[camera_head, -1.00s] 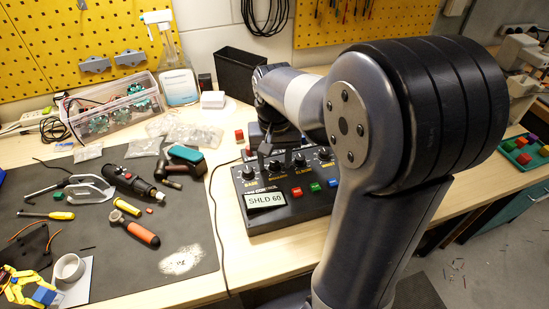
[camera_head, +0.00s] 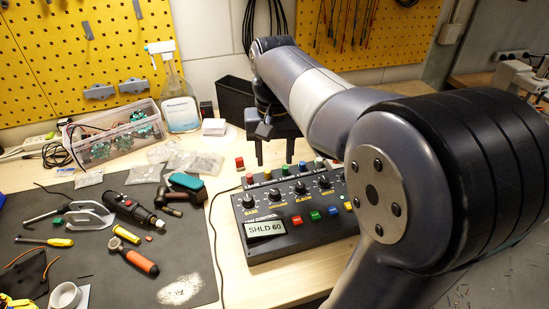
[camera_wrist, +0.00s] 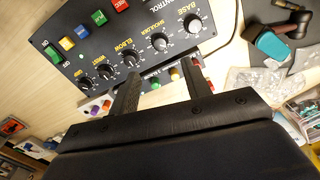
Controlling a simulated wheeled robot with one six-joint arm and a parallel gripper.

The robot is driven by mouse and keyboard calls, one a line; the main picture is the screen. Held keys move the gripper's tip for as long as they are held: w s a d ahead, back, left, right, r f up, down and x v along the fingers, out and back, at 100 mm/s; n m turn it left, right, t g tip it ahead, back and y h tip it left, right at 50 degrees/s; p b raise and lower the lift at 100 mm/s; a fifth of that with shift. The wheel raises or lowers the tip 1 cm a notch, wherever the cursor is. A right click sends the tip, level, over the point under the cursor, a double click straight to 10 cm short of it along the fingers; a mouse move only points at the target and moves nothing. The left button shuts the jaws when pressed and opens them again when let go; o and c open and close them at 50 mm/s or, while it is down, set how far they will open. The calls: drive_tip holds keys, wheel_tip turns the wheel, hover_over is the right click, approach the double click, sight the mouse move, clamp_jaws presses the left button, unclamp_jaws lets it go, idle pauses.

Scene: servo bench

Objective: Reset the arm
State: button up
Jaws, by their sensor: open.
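The black arm control box (camera_head: 290,250) lies on the bench in the middle of the head view. Its display (camera_head: 265,228) reads SHLD 60. The base knob (camera_head: 250,201), shoulder knob (camera_head: 275,194), elbow knob (camera_head: 300,188) and wrist knob (camera_head: 324,182) form a row; the grip knob (camera_wrist: 86,82) shows in the wrist view. Red (camera_head: 300,218), green (camera_head: 316,215) and blue (camera_head: 333,211) buttons lie in front. A small yellow arm (camera_head: 18,302) is mostly cut off at lower left.
A dark mat (camera_head: 100,262) with several tools lies left of the box. A cable runs along the box's left side. A red block (camera_head: 239,163), spray bottle (camera_head: 180,108), clear bin (camera_head: 115,135) and black container (camera_head: 235,98) stand behind. My arm hides the right side.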

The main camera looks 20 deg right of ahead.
sight(275, 191)
wheel_tip(275, 191, down, 11)
drive_tip(key=shift+f+b, duration=0.1)
drive_tip(key=shift+b, duration=0.3)
drive_tip(key=shift+n, duration=0.9)
drive_tip(key=shift+r, duration=0.2)
